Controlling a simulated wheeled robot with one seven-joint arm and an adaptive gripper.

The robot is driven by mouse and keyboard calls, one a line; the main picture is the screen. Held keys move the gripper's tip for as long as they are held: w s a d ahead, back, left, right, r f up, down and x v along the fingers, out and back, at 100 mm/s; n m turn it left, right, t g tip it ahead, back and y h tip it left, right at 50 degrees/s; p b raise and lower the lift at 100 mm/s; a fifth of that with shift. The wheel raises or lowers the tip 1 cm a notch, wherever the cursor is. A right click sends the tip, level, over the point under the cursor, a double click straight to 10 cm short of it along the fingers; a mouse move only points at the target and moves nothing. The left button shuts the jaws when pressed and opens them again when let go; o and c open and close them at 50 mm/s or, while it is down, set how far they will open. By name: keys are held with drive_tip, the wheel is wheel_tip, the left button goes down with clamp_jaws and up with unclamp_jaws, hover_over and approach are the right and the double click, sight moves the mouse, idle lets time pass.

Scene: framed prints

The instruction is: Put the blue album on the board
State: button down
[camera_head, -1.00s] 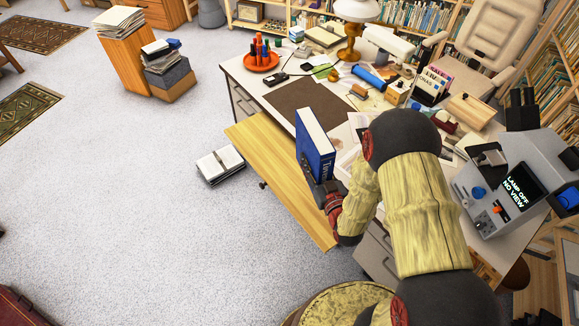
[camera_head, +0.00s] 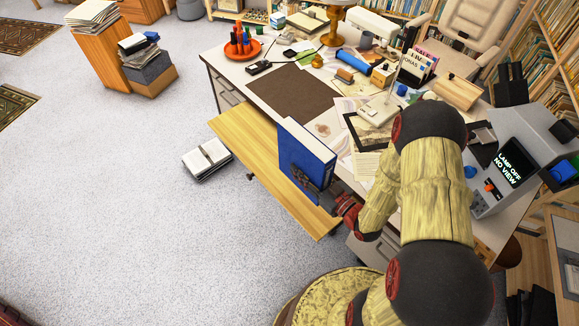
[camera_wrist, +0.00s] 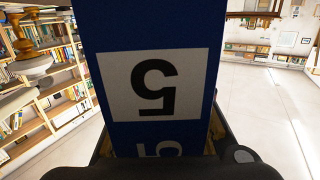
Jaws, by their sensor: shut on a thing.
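The blue album (camera_head: 303,158) stands upright, its broad cover facing the head camera. In the wrist view its blue spine (camera_wrist: 155,25) fills the middle, with a white label bearing an upside-down 5. My gripper (camera_head: 327,192) is shut on the album's lower right part. The light wooden board (camera_head: 245,143) juts out from the desk's near left side. The album overlaps the board in the head view; I cannot tell whether its bottom edge touches it.
The desk (camera_head: 228,75) behind holds a dark brown mat (camera_head: 285,92), papers, a red tray of pens (camera_head: 243,48) and a grey device with a screen (camera_head: 510,170) at right. A stack of books (camera_head: 207,158) lies on the floor left of the board. The board's left part is bare.

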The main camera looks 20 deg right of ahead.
drive_tip(key=w, duration=0.1)
drive_tip(key=w+f, duration=0.1)
drive_tip(key=w+b, duration=0.1)
drive_tip(key=shift+w+a+f, duration=0.35)
drive_tip(key=w+f, duration=0.1)
drive_tip(key=w+f+b, duration=0.1)
drive_tip(key=w+f, duration=0.1)
drive_tip(key=w+f+b, duration=0.1)
drive_tip(key=f, duration=0.1)
drive_tip(key=shift+w+a+f, duration=0.15)
drive_tip(key=shift+w+a, duration=0.2)
drive_tip(key=shift+w+f+b, duration=0.2)
drive_tip(key=shift+f+b, duration=0.6)
drive_tip(key=shift+f, duration=0.95)
drive_tip(key=shift+f, duration=0.15)
drive_tip(key=c, duration=1.2)
unclamp_jaws()
